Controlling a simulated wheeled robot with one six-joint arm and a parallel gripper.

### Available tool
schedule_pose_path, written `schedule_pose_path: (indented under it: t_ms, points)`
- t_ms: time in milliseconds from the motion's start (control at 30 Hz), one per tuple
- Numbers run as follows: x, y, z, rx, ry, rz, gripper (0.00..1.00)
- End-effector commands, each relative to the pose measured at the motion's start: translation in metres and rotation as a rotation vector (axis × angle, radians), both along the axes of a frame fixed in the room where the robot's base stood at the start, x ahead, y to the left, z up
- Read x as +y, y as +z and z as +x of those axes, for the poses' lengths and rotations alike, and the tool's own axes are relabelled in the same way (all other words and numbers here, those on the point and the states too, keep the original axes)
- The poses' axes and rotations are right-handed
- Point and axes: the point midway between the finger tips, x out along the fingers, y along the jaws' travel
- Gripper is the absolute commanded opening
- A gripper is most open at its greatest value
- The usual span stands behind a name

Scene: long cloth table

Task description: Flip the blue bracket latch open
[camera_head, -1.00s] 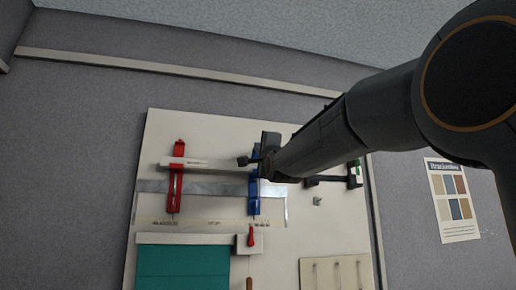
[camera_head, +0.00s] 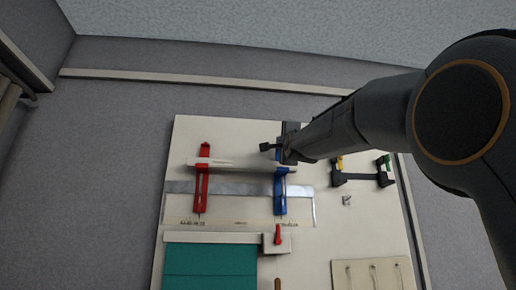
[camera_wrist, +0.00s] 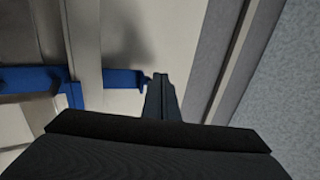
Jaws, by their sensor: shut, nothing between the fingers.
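In the head view my gripper (camera_head: 289,158) is at the bracket's top.
A red bracket (camera_head: 202,178) stands left on the same board (camera_head: 340,235). The pale bar (camera_head: 240,163) and the metal straightedge (camera_head: 240,189) span both brackets. A small red-handled piece (camera_head: 278,236) and a teal panel (camera_head: 210,265) are below. A dark holder (camera_head: 360,178) is on the right.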

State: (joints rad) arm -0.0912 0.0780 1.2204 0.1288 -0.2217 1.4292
Motion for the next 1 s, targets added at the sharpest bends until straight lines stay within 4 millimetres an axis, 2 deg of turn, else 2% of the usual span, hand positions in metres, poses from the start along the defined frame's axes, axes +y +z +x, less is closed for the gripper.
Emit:
schedule_pose_path:
  t_ms: [33,167,1000]
  points:
    - [-0.0072,-0.0005,0.0032,0.0,-0.01,0.001,0.0]
    - [-0.0128,0.002,0.0071,0.0,-0.017,0.001,0.0]
    - [-0.0105,0.0037,0.0074,0.0,-0.014,0.001,0.0]
